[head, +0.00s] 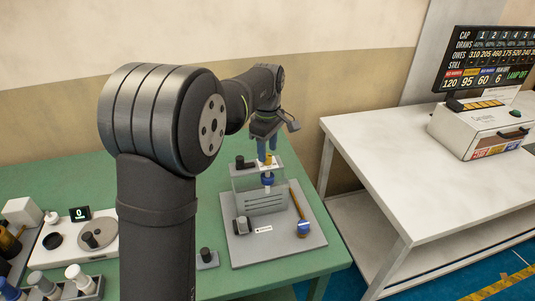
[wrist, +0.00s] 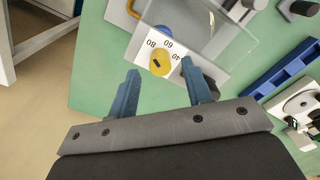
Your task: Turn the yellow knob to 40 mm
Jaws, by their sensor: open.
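The yellow knob (wrist: 159,63) is round with a short dark mark on its face. Which number the mark points to I cannot tell. In the head view the knob (head: 268,158) is a small yellow piece on top of the clear tank (head: 246,182). My gripper (head: 267,146) points down just above it. In the wrist view my gripper (wrist: 160,68) has its two blue fingers apart, with the knob between and beyond their tips. It holds nothing.
The tank stands on a grey base plate (head: 243,252) with a brown rod ending in a blue float (head: 303,228). A scale reading 0 (head: 80,214) and several bottles are on the green table's left. A white table (head: 400,150) with a screen stands at right.

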